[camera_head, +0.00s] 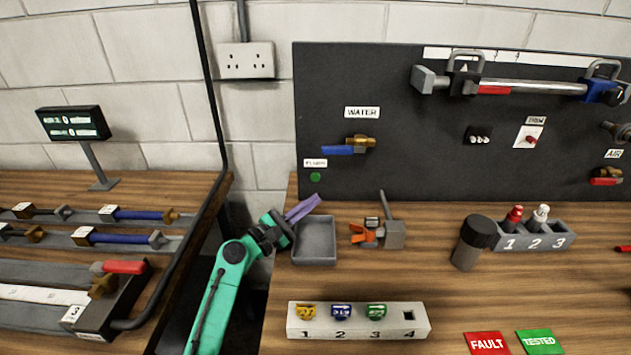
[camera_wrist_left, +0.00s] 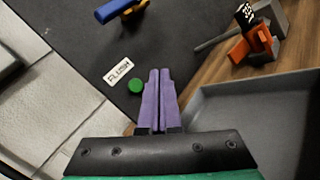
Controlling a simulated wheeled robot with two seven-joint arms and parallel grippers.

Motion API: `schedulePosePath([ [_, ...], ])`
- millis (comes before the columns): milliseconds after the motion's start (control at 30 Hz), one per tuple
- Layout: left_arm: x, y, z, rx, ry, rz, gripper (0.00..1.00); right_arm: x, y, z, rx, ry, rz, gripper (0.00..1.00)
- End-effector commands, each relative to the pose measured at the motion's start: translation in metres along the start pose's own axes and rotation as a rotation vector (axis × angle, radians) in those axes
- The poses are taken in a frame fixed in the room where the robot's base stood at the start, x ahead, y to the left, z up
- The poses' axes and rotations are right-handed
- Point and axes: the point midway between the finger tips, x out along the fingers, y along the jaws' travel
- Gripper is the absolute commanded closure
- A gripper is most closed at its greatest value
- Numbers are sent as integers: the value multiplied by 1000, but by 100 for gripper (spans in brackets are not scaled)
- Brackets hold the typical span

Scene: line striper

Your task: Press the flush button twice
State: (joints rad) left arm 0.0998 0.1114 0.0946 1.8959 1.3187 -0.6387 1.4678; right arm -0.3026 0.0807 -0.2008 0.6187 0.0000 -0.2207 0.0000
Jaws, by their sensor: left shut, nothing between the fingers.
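The flush button is a small green disc (camera_head: 315,177) low on the left of the black panel, under a white FLUSH label (camera_head: 315,163). In the left wrist view the green button (camera_wrist_left: 135,85) sits just left of my purple fingertips, with the label (camera_wrist_left: 118,72) beyond it. My left gripper (camera_head: 314,199) is shut and empty, its fingers pointing up and right just below the button in the head view. I cannot tell whether the tips touch the panel; they do not cover the button. My right gripper is not in view.
A grey tray (camera_head: 314,262) lies below my left gripper, beside an orange-handled clamp (camera_head: 368,234). A blue-handled WATER valve (camera_head: 345,149) is on the panel, above and right of the button. A numbered block (camera_head: 358,333) stands at the table front.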

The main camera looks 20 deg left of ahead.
Motion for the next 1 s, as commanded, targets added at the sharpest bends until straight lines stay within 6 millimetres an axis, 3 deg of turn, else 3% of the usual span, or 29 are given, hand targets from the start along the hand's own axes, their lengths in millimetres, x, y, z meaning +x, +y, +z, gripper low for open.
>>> schedulePosePath([
  [100,13,7,-12,2,-2,1,100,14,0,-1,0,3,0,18],
  [400,38,26,-30,1,-1,-1,100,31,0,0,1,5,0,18],
  [1000,42,30,-30,0,0,-1,100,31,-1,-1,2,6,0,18],
])
